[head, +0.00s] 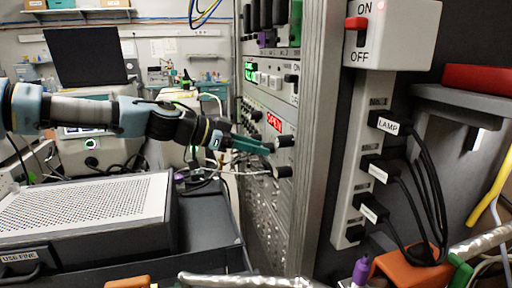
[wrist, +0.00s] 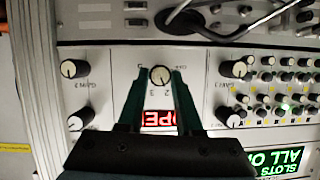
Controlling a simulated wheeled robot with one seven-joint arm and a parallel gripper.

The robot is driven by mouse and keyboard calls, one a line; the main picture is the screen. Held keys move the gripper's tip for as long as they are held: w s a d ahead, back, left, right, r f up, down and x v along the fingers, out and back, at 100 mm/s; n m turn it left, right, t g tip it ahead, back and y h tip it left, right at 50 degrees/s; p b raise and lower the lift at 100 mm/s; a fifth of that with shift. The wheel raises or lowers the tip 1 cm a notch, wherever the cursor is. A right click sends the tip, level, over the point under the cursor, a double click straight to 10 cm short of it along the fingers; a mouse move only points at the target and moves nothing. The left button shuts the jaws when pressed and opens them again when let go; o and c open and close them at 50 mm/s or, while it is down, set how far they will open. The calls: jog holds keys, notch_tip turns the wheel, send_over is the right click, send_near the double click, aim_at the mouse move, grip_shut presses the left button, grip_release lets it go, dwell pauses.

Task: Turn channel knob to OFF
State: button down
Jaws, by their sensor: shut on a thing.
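The channel knob (wrist: 160,76) is a small round dial with a pale cap, on a light panel. Numbers are printed around it, and OFF appears printed to its right in the wrist view. My gripper (wrist: 160,72) has its two green fingers on either side of the knob, shut on it. I cannot tell exactly where the pointer mark points. In the head view my gripper (head: 267,148) reaches the rack panel from the left, and its fingers hide the knob there.
Gain knobs flank the channel knob, one at left (wrist: 75,68) and one at right (wrist: 235,68) in the wrist view. A power strip (head: 361,130) with black plugs and a red ON/OFF switch (head: 356,23) stands right of the rack. A perforated box (head: 85,205) lies below my arm.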

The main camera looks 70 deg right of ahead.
dwell(0.3)
jog(key=n+g+y+b, duration=0.1)
jog(key=n+g, duration=0.1)
jog(key=n, duration=0.2)
jog(key=n+g+y, duration=0.2)
jog(key=n, duration=0.2)
jog(key=f+n+g+y+b, duration=0.1)
jog(key=n+g, duration=0.1)
jog(key=n, duration=0.3)
jog(key=shift+w+d+b, duration=0.35)
jog(key=shift+d, duration=0.05)
dwell(0.6)
jog(key=c, duration=0.6)
grip_release()
